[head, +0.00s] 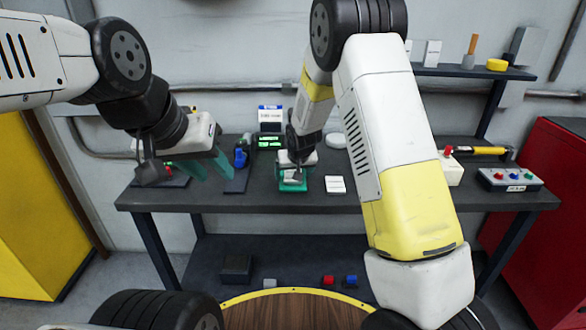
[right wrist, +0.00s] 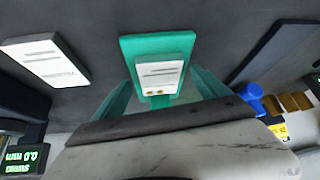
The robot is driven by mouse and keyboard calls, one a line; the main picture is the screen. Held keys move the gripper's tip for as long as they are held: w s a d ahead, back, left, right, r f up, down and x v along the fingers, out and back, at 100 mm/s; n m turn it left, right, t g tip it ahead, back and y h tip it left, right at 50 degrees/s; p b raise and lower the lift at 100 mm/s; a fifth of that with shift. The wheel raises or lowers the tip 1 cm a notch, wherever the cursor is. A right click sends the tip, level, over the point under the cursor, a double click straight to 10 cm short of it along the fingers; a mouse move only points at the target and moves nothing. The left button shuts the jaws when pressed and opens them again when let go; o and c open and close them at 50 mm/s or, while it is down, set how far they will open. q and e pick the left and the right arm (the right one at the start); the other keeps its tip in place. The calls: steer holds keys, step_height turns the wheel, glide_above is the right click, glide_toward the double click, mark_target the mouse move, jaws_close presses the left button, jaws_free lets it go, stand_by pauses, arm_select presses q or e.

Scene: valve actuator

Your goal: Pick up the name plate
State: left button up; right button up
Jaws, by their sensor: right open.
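A small white plate (right wrist: 158,74) with printed lines and two brass-coloured dots sits on a green block (right wrist: 133,46) on the bench. A flat white card (right wrist: 45,58) with printed text lies apart from it; it also shows in the head view (head: 335,185). I cannot tell for certain which is the name plate. My right gripper (right wrist: 162,82) is open, with its green fingers on either side of the small plate; contact is not clear. In the head view the right gripper (head: 292,178) partly hides the block. My left gripper (head: 202,168) is open and empty above the bench's left part.
A button box (head: 510,179) and a yellow-handled hammer (head: 475,151) are at the right.

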steer(key=c, duration=1.7)
steer(key=shift+o, duration=0.2)
steer(key=shift+r, duration=0.1)
